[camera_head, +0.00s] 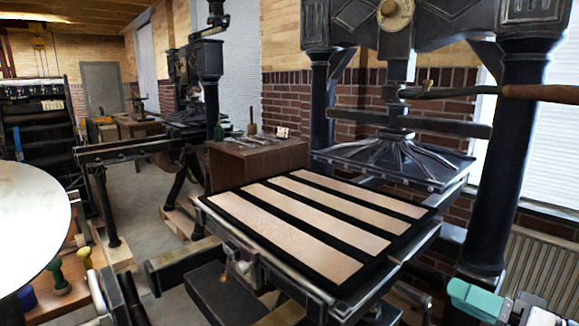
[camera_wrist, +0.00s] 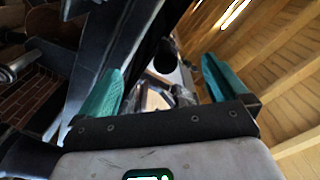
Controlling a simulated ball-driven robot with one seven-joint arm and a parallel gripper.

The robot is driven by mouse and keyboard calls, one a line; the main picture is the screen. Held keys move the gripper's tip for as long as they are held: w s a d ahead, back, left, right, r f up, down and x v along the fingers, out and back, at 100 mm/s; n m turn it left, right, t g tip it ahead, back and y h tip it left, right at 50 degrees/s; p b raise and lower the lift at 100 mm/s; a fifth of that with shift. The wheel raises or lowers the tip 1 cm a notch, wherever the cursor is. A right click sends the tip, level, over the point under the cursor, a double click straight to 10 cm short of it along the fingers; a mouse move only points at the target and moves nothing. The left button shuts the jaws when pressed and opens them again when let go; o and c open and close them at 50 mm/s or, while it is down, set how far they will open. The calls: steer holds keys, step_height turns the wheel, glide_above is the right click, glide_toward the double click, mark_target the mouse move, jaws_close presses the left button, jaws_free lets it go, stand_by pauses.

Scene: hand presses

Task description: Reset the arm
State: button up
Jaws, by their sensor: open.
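My gripper (camera_wrist: 160,78) is open in the wrist view. Its two teal fingers stand wide apart, and I see nothing held between them. Behind them are dark press parts and the wooden ceiling, tilted in the picture. In the head view, a teal finger shows at the lower right edge, in front of the radiator and low beside the near black column. The rest of the arm is mostly outside that view.
A black hand press has a flat bed (camera_head: 232,207) with several pale strips, a raised platen (camera_head: 395,160), a wood-gripped bar (camera_head: 540,93) and a thick column (camera_head: 490,180). A wooden cabinet (camera_head: 240,170) stands behind. Open floor (camera_head: 150,205) lies at left.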

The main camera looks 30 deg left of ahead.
steer(key=s+d+f+m+g+h+p, duration=0.1)
steer(key=s+d+f+m+h+p, duration=0.2)
steer(key=s+f, duration=0.6)
steer(key=s+d+f+h+p, duration=0.1)
steer(key=s+d+f+h, duration=0.35)
steer(key=f, duration=0.75)
steer(key=s+d+f+m+g+h+p, duration=0.1)
steer(key=s+d+h, duration=0.4)
steer(key=s, duration=0.9)
steer(key=s+d+f+m+g+h+p, duration=0.1)
steer(key=s+d+f+g+h, duration=0.2)
steer(key=s+d, duration=0.5)
steer(key=s+f+h, duration=0.1)
steer(key=s, duration=0.4)
steer(key=shift+s+h+p, duration=0.35)
